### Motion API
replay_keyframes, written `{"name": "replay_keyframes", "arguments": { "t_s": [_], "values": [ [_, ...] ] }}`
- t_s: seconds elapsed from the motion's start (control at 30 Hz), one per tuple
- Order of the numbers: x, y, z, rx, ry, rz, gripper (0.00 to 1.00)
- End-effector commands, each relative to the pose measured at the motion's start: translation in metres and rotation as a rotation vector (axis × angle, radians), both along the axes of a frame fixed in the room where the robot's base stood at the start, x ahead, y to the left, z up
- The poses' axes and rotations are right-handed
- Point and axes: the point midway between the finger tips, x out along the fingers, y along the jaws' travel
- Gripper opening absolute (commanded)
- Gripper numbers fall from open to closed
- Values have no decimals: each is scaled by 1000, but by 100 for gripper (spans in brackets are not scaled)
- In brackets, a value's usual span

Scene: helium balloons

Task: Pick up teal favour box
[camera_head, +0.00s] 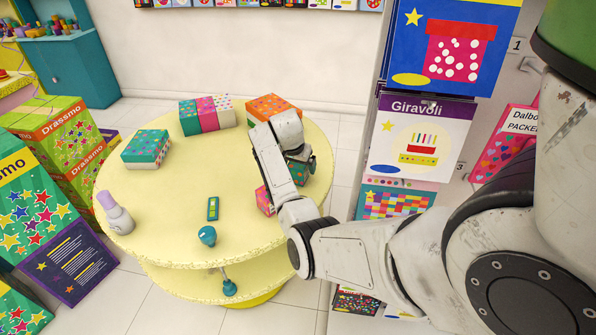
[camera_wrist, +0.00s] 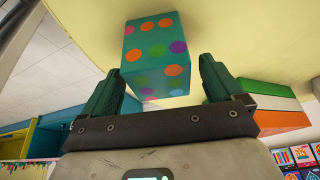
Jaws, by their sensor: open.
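A teal favour box with orange, purple and green dots (camera_wrist: 155,45) stands on the yellow table and shows large in the wrist view. My gripper (camera_wrist: 160,70) is open, with one dark green finger on each side of the box's near end. I cannot tell whether either finger touches it. In the head view, my arm reaches over the table's right side and my gripper (camera_head: 306,163) is mostly hidden behind the wrist. Only a small part of the teal dotted box (camera_head: 297,173) shows there, beside the wrist.
On the round yellow table (camera_head: 175,215) are an orange-lidded box (camera_head: 268,106), striped boxes (camera_head: 207,115), another teal-patterned box (camera_head: 146,148), a pink box (camera_head: 264,199), a bottle (camera_head: 115,213), a small green item (camera_head: 213,208) and a teal knob-like item (camera_head: 207,235). A shelf (camera_head: 420,130) stands at right.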

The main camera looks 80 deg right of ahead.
Motion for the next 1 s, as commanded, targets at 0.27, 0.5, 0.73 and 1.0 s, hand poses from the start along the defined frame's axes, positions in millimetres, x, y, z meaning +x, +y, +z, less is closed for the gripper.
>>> {"name": "replay_keyframes", "arguments": {
  "t_s": [0.27, 0.5, 0.73, 1.0],
  "values": [
    [-1, -10, -22, 0, 0, 0, 94],
    [-1, -10, -22, -1, 0, 0, 91],
    [-1, -9, -22, 0, 0, 0, 69],
    [0, -9, -22, 0, 0, 1, 43]
  ]
}}
